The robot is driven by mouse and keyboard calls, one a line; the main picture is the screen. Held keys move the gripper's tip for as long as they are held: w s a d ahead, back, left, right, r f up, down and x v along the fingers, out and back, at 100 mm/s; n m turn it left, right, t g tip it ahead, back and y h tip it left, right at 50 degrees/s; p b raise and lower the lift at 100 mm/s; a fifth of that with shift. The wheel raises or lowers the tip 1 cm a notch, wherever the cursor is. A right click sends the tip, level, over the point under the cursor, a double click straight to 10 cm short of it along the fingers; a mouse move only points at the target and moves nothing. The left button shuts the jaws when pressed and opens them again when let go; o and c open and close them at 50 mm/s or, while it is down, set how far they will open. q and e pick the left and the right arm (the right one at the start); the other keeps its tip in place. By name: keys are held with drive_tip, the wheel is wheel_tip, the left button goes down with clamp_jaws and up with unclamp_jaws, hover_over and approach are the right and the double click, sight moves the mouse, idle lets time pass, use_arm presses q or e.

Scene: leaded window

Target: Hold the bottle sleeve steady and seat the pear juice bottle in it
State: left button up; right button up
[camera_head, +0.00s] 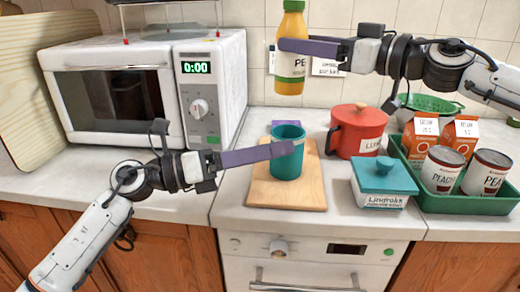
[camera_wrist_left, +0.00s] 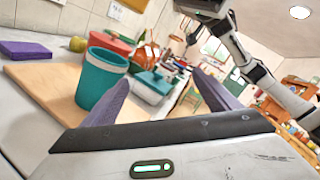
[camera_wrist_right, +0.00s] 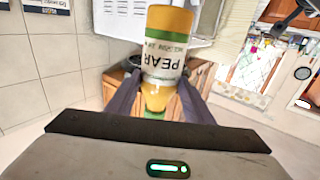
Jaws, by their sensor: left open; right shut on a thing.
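The bottle sleeve (camera_head: 286,165) is a teal open-topped cup standing upright on a wooden board (camera_head: 257,193); it also shows in the left wrist view (camera_wrist_left: 98,82). My left gripper (camera_head: 288,150) is open, with a purple finger crossing in front of the sleeve's upper part. In the left wrist view the sleeve lies left of the space between the fingers. The pear juice bottle (camera_head: 291,55), yellow with a white and green label, hangs upright well above the sleeve. My right gripper (camera_head: 284,46) is shut on it. The right wrist view shows the bottle (camera_wrist_right: 165,62) between the fingers.
A red pot (camera_head: 357,133) stands right of the board and a teal lidded dish (camera_head: 384,184) in front of it. A green tray (camera_head: 469,205) with cartons and cans is at the right. A white microwave (camera_head: 125,90) stands at the left. Counter in front of it is clear.

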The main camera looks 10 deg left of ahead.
use_arm(q)
drive_tip(key=w+a+r+m+t+y, duration=0.1)
drive_tip(key=w+a+r+m+y, duration=0.2)
drive_tip(key=w+r+m, duration=0.15)
drive_tip(key=y, duration=0.4)
approach(298, 153)
drive_tip(key=shift+n, duration=0.25)
drive_tip(key=w, duration=0.1)
drive_tip(key=w+f, duration=0.1)
drive_tip(key=w+a+f, duration=0.1)
drive_tip(key=w, duration=0.1)
drive_tip(key=shift+f, duration=0.1)
drive_tip(key=shift+w+f, duration=0.15)
drive_tip(key=shift+f, duration=0.2)
drive_tip(key=shift+w+d+f, duration=0.15)
drive_tip(key=shift+d, duration=0.15)
drive_tip(key=x, duration=1.1)
drive_tip(key=shift+w+d, duration=0.1)
drive_tip(key=shift+c, duration=0.3)
drive_tip(key=c, duration=1.1)
